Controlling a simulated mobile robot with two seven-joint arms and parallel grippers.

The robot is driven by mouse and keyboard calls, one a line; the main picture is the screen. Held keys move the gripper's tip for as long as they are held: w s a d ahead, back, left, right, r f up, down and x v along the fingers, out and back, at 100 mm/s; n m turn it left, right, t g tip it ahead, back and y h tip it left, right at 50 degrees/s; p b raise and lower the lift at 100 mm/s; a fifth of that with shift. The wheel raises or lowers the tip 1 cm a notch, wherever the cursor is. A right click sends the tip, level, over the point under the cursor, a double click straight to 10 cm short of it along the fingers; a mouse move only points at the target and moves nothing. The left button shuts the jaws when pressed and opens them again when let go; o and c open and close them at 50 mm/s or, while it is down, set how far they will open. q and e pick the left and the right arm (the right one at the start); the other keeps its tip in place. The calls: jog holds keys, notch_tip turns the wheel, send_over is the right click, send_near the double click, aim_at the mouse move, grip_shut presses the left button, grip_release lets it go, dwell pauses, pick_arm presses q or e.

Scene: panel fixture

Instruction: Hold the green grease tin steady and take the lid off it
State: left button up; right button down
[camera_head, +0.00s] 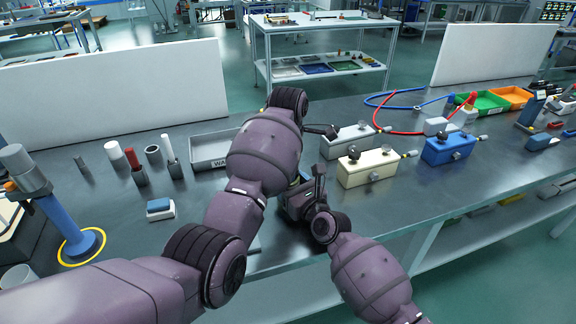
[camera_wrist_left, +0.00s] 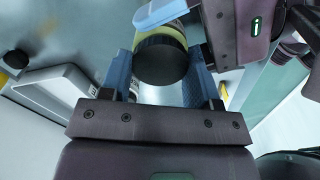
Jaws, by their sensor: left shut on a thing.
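The green grease tin (camera_wrist_left: 160,36) shows in the left wrist view as a yellow-green band with a dark round end (camera_wrist_left: 160,62) facing the camera. I cannot tell whether that end is its lid or its base. My left gripper (camera_wrist_left: 162,80) is shut on the tin, with one blue finger on each side. My right gripper (camera_wrist_left: 168,12) is at the tin's far end, with a pale blue finger across it; whether it grips is unclear. In the head view my left arm hides the tin and the left fingers. My right gripper's body (camera_head: 300,204) shows beside that arm.
A grey tray (camera_head: 207,162) stands behind my left arm. A blue post (camera_head: 55,212), a small blue-topped block (camera_head: 160,209) and upright holders (camera_head: 139,174) are left.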

pick_arm(q)
jog(key=shift+r, duration=0.6)
jog(key=shift+r, duration=0.3)
jog(key=shift+r, duration=2.05)
pick_arm(e)
jog(key=shift+c, duration=0.8)
grip_release()
